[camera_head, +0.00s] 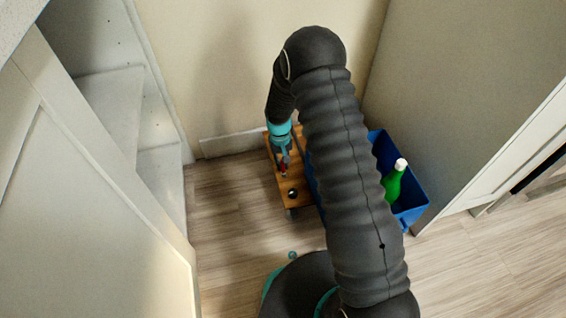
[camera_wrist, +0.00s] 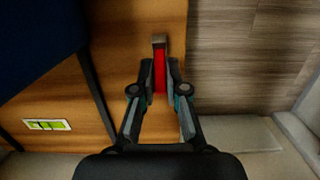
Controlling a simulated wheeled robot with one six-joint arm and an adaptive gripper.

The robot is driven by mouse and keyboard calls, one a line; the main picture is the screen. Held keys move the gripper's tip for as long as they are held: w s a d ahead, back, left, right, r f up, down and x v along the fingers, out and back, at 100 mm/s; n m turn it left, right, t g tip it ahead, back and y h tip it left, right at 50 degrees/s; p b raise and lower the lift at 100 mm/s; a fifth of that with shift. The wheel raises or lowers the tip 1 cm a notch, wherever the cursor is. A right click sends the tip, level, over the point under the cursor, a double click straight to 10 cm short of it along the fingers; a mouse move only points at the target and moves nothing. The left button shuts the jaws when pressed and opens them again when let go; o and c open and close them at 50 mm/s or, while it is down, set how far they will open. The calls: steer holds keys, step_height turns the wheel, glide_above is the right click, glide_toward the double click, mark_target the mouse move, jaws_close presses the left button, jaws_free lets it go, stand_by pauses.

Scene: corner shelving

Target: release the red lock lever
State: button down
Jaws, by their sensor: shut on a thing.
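The red lock lever (camera_wrist: 159,72) shows in the wrist view between my gripper's fingers, with a grey block at its far end. My gripper (camera_wrist: 160,80) is shut on the lever, one finger on each side of it. The lever lies over the edge area of a wooden board. In the head view my gripper (camera_head: 284,160) reaches down to the wooden dolly (camera_head: 292,190), and a bit of red shows at its tip. My arm hides part of the dolly and the bin on its right.
A blue bin (camera_head: 412,205) holding a green bottle (camera_head: 393,182) with a white cap stands right of my arm. A wall is close behind the dolly. White shelving (camera_head: 160,170) stands at left. Wooden floor (camera_head: 225,215) is clear left and in front of the dolly.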

mark_target(283, 170)
steer(key=c, duration=1.2)
jaws_free()
step_height(283, 170, up, 12)
steer(key=w, duration=0.1)
steer(key=shift+w+a, duration=0.25)
steer(key=shift+w, duration=0.05)
steer(key=shift+s+f, duration=0.1)
steer(key=s+d+r+t+p, duration=0.2)
steer(key=s+d+r, duration=0.2)
steer(key=s+r, duration=0.6)
steer(key=s+d+r+m+t+p, duration=0.1)
steer(key=s+d+r+t+p, duration=0.1)
steer(key=s+r, duration=0.8)
steer(key=s+d+r+m+t+p, duration=0.1)
steer(key=s+d+r+t+p, duration=0.2)
steer(key=s+d+r, duration=0.3)
steer(key=s+r, duration=0.5)
steer(key=r, duration=0.6)
steer(key=shift+d+r+y, duration=0.3)
steer(key=shift+d+r, duration=0.1)
